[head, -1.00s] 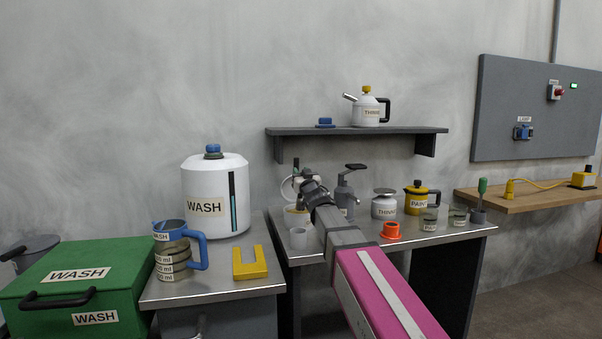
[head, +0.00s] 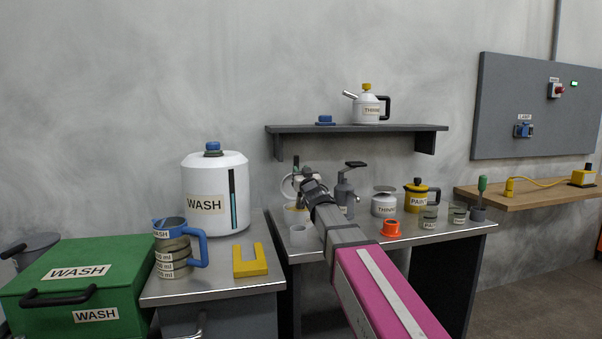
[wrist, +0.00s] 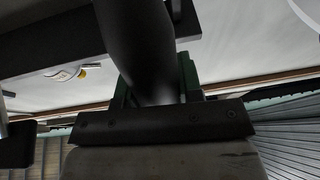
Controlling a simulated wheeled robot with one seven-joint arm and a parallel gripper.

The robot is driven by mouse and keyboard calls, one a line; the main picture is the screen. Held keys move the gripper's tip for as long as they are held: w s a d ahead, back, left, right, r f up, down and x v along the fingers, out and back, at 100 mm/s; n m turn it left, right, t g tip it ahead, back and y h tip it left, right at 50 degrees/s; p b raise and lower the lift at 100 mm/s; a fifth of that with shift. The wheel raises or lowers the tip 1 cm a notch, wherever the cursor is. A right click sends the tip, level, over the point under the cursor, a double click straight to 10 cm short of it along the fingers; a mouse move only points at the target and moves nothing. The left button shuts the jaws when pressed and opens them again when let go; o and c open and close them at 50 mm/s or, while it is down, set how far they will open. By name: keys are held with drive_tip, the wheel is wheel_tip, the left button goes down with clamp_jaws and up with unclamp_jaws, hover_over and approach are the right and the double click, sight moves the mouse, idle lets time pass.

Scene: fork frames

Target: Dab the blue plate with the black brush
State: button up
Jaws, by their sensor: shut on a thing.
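My gripper (head: 309,186) is at the far end of my arm, over the back left part of the right-hand table. In the wrist view, my gripper (wrist: 158,92) is shut on a thick black shaft, which I take for the black brush (wrist: 140,40). Its tip is out of the frame there. In the head view, a dark upright piece (head: 296,162) shows above my gripper. I cannot pick out a blue plate with certainty. A small blue piece (head: 325,119) on a dark base is on the wall shelf, and a blue lamp fitting (head: 523,131) is on the wall board.
A wall shelf (head: 355,130) hangs above. The WASH drum (head: 214,180) stands left.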

drive_tip(key=shift+f, duration=0.5)
idle(0.8)
drive_tip(key=shift+r, duration=0.1)
drive_tip(key=shift+r, duration=3.45)
